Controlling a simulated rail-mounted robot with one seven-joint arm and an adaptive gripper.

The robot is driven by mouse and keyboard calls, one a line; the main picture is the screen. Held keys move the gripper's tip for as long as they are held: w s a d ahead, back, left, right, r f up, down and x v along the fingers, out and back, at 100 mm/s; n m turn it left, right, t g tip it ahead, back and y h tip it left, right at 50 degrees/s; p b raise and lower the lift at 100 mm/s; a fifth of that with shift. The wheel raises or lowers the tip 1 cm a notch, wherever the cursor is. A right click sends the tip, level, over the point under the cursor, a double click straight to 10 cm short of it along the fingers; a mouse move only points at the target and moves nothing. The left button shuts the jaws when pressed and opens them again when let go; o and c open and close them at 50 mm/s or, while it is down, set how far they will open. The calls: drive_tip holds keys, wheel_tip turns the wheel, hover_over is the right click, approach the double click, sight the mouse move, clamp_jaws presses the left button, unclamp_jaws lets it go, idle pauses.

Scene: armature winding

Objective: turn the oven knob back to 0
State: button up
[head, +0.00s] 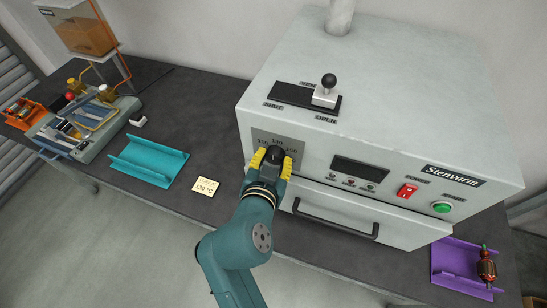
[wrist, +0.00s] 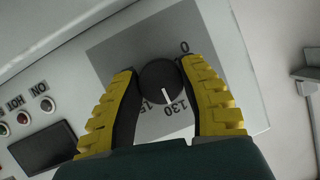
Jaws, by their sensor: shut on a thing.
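The oven knob (wrist: 160,82) is round and black with a white pointer line. In the wrist view the line points down, close to the 130 mark on the grey dial plate (wrist: 112,52); the 0 mark is at the upper right. My gripper (head: 271,161) is at the oven's front left, its yellow fingers shut on the knob from both sides. In the head view the gripper largely hides the knob and part of the dial plate (head: 262,136). The white oven (head: 400,110) has a drawer with a dark handle below the dial.
A lever (head: 327,90) stands on the oven top. A red switch (head: 407,191) and green button (head: 443,207) are on the front right. A teal tray (head: 150,160) and a 130 °C note (head: 206,187) lie left. A purple tray (head: 455,265) with an armature (head: 487,267) is right.

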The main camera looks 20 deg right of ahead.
drive_tip(key=shift+f, duration=0.1)
drive_tip(key=n+g+h+p, duration=0.1)
drive_tip(key=n+p, duration=0.1)
drive_tip(key=n, duration=0.1)
drive_tip(key=shift+g+h, duration=0.4)
drive_tip(key=n+g+h, duration=0.1)
drive_tip(key=n, duration=0.1)
drive_tip(key=n+h+p, duration=0.1)
drive_tip(key=n, duration=0.1)
drive_tip(key=shift+n+g, duration=0.3)
drive_tip(key=shift+g, duration=0.1)
drive_tip(key=n+h, duration=0.3)
drive_tip(key=n, duration=0.2)
drive_tip(key=shift+g, duration=0.4)
drive_tip(key=n+h, duration=0.1)
drive_tip(key=n, duration=0.1)
drive_tip(key=n+h+b, duration=0.1)
drive_tip(key=n, duration=0.2)
drive_tip(key=shift+t, duration=0.3)
drive_tip(key=shift+n+h, duration=0.3)
drive_tip(key=o, duration=1.2)
